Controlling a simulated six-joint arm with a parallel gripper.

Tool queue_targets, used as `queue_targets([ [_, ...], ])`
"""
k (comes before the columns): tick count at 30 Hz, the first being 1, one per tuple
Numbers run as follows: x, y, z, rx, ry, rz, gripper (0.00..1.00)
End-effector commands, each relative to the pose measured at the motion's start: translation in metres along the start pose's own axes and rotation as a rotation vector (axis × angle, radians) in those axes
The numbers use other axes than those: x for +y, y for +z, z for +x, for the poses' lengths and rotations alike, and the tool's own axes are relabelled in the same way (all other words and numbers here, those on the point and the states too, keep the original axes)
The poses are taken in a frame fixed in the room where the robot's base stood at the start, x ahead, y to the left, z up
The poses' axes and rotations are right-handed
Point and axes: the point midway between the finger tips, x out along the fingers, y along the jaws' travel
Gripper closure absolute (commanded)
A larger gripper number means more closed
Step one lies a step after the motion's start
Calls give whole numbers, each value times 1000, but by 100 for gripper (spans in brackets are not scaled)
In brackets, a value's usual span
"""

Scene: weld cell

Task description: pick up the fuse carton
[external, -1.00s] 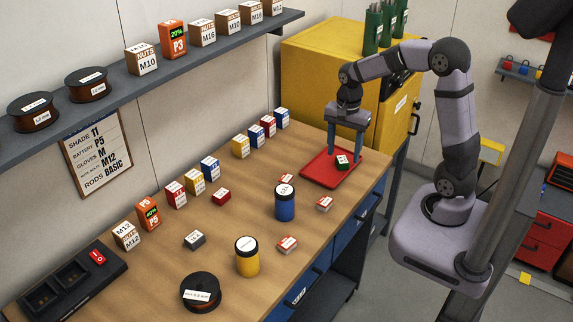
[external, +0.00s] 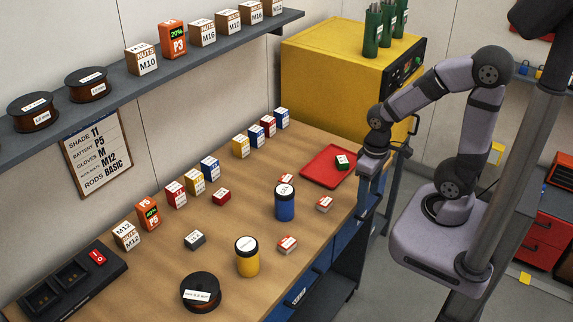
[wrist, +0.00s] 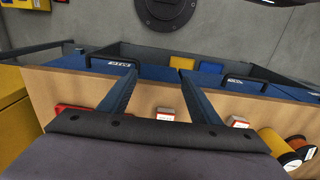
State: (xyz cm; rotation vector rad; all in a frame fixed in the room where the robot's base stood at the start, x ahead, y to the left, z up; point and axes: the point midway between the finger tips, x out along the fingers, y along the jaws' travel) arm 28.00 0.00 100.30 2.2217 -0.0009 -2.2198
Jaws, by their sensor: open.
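Several small cartons lie on the workbench, their labels too small to read, so I cannot tell which is the fuse carton. Red-and-white ones are at the bench's middle (external: 286,180), near the front edge (external: 325,203) and nearer the camera (external: 287,244). A green carton (external: 342,162) sits on the red tray (external: 322,172); a grey-green carton (external: 194,240) and a red carton (external: 221,196) lie further left. My gripper (external: 372,200) is open and empty at the bench's front edge, right of the tray. The wrist view shows its spread fingers (wrist: 157,73) and two red-and-white cartons (wrist: 165,114).
A blue canister (external: 285,203) and a yellow canister (external: 247,258) stand among the cartons. A dark spool (external: 200,292) lies nearby. Larger boxes line the wall side. A yellow cabinet (external: 335,75) stands behind the tray. Bare wood shows between the items.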

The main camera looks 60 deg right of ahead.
Motion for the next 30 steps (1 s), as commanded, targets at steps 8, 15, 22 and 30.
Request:
queue_targets([
  [8, 0, 0, 0, -1, 0, 2, 37],
  [15, 0, -1, -8, 3, 0, 3, 37],
  [22, 0, -2, -40, 6, 0, 3, 37],
  [30, 10, -36, -32, 31, 138, -357, 37],
])
